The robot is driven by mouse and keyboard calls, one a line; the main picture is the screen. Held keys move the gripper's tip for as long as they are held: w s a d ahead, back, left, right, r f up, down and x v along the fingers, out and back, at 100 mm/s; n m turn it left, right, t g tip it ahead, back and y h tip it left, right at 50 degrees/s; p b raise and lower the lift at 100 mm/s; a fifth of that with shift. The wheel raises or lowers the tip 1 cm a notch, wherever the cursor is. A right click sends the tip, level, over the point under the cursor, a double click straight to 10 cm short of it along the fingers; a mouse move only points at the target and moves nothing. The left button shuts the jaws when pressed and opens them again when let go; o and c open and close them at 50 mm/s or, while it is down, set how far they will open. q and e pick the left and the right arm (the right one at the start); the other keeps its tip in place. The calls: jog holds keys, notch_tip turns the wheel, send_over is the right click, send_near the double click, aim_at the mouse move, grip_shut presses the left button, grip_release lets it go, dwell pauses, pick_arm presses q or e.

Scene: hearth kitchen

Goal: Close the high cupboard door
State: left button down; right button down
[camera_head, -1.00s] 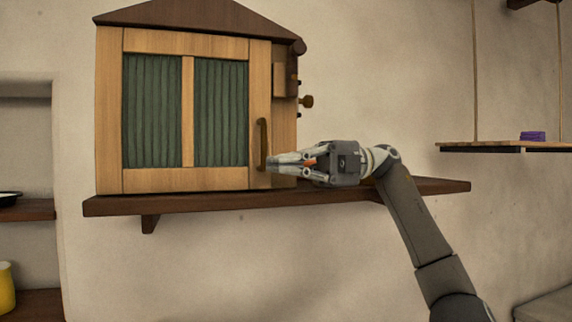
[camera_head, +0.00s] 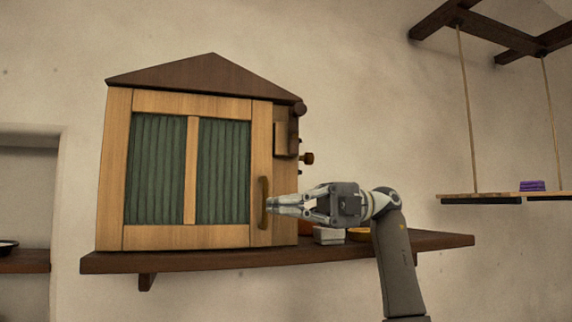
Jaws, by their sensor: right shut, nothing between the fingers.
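The high cupboard (camera_head: 205,82) stands on a dark wooden shelf on the wall, with a dark peaked roof. Its door (camera_head: 190,164) has a light wood frame and two green curtain-like panels. The door covers the front; I cannot tell whether a small gap is left at its right edge. A brown upright handle (camera_head: 263,202) is on the door's right side. My right gripper (camera_head: 271,205) is shut and empty, pointing left, with its fingertips beside the handle's middle. I cannot tell whether they touch it. My left gripper is out of view.
The shelf (camera_head: 190,262) runs on to the right, with a grey block (camera_head: 328,235) and an orange item (camera_head: 359,234) behind my arm. Knobs (camera_head: 306,158) stick out from the cupboard's right side. A hanging shelf (camera_head: 478,198) with a purple stack (camera_head: 532,186) is at the right.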

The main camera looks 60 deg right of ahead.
notch_tip(320, 180, up, 7)
dwell(0.8)
jog(key=shift+r, duration=0.1)
